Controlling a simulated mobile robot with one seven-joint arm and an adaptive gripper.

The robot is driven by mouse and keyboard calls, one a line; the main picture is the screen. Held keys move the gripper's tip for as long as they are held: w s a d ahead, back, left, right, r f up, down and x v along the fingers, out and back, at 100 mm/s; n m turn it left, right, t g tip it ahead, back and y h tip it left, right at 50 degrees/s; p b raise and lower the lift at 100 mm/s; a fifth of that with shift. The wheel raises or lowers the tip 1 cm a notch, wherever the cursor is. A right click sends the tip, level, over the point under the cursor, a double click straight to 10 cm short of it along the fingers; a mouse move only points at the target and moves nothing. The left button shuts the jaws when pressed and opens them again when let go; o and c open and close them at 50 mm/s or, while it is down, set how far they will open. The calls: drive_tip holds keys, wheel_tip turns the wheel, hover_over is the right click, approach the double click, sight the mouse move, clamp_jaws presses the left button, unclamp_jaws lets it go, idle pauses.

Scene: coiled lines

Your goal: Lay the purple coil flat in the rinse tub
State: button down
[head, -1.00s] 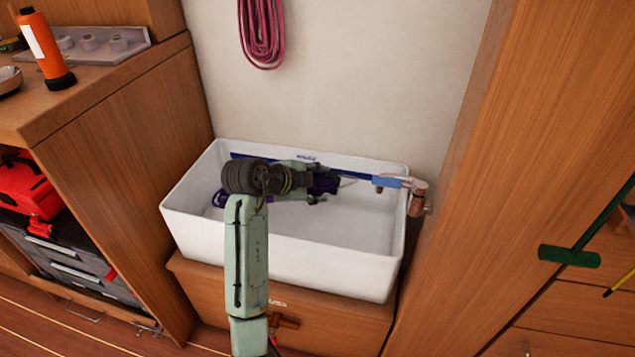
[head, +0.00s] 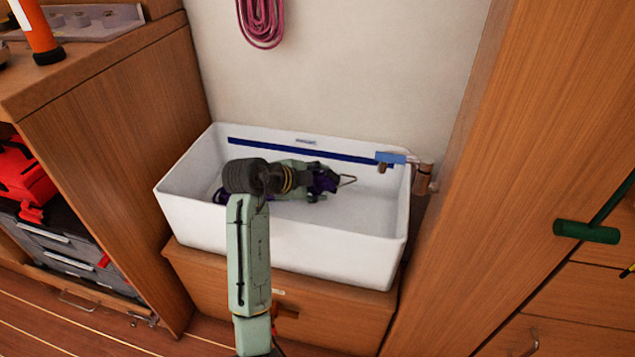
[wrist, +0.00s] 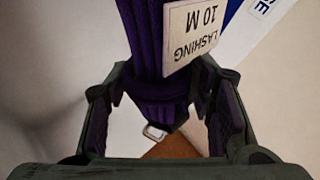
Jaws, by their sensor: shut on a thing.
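The white rinse tub (head: 285,250) stands on a wooden base against the wall. My gripper (head: 318,181) is down inside the tub, within its walls, and shut on the purple coil (head: 328,180). In the wrist view the purple coil (wrist: 160,90) runs between the two fingers as a bound bundle with a pale tag reading "LASHING 10 M". Another purple part shows at the tub's left, behind my arm. My wrist and forearm hide much of the coil. I cannot tell whether it touches the tub floor.
A copper-coloured tap (head: 422,180) with a blue tag (head: 391,158) sits at the tub's right rim. A blue stripe (head: 290,148) runs along its back wall. A pink coil (head: 260,20) hangs above. Wooden cabinets close in both sides. The tub's right part is clear.

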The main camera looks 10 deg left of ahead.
drive_tip(key=c, duration=0.7)
unclamp_jaws()
